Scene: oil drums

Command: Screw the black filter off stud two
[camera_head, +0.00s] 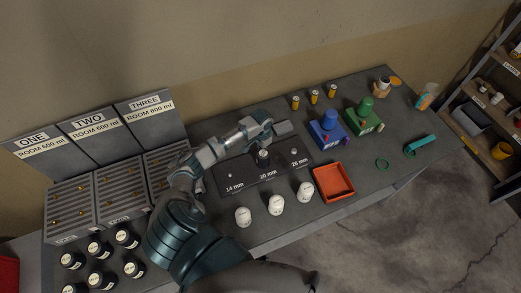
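A dark plate (232,182) on the bench carries three stud positions marked 14 mm, 20 mm and 26 mm. A small black filter (263,158) with a pale top stands upright at the middle position, marked 20 mm. Thin studs show at the 14 mm (230,175) and 26 mm (294,151) positions. My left arm reaches over from the lower left. My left gripper (267,130) is just behind and above the black filter; its fingers are too small to read, and I cannot tell whether they touch it. My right gripper is not in view.
Three white filters (276,205) stand along the front edge, near an orange tray (334,182). Blue (327,129) and green (363,117) blocks stand to the right. Several black canisters (99,249) stand front left, before slotted racks (70,208).

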